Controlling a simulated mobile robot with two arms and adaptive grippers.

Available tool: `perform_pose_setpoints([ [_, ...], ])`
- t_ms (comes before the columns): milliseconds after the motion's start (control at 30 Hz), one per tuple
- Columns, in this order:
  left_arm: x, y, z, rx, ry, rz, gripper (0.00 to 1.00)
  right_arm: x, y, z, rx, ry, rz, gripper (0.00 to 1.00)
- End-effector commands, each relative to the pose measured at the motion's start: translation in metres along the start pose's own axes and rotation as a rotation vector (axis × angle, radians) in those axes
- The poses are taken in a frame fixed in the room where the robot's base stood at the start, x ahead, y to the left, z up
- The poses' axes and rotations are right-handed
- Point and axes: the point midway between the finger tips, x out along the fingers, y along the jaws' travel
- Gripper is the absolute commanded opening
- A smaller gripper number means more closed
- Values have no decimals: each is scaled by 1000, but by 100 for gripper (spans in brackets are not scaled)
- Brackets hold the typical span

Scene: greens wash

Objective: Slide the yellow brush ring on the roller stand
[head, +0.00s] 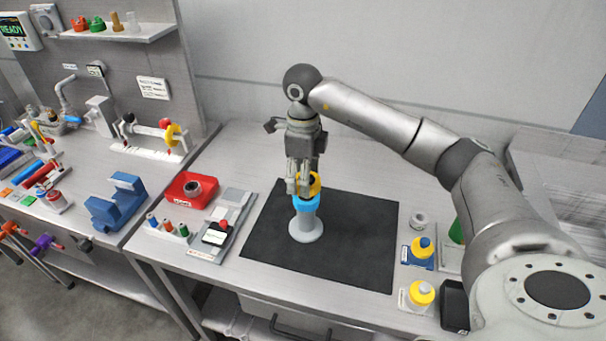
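A pale upright stand (306,229) with a round foot stands on the black mat. A light blue band (306,204) sits around its upper part. A yellow ring (315,189) with a dark middle is at the top, just above the blue band; I cannot tell whether it touches it. My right gripper (298,189) points down at the stand's top, with its fingers at the left side of the yellow ring and partly covering it. Whether they grip it is unclear. Another yellow ring (173,134) is at the right end of a horizontal bar on the left bench. My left gripper is not in view.
The black mat (350,240) is clear around the stand. A red tray (175,190) and a grey board (232,205) lie to its left. Yellow-topped items (423,244) stand to its right. A blue holder (117,202) is on the left bench.

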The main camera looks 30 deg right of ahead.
Motion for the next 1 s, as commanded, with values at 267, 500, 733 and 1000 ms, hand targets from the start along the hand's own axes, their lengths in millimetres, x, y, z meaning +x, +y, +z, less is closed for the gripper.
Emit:
perform_pose_setpoints([
  [267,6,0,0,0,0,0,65,8,0,0,0,0,0,33],
  [500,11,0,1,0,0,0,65,14,0,0,0,0,0,33],
  [733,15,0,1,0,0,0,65,20,0,0,0,0,0,33],
  [1000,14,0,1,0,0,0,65,19,0,0,0,0,0,81],
])
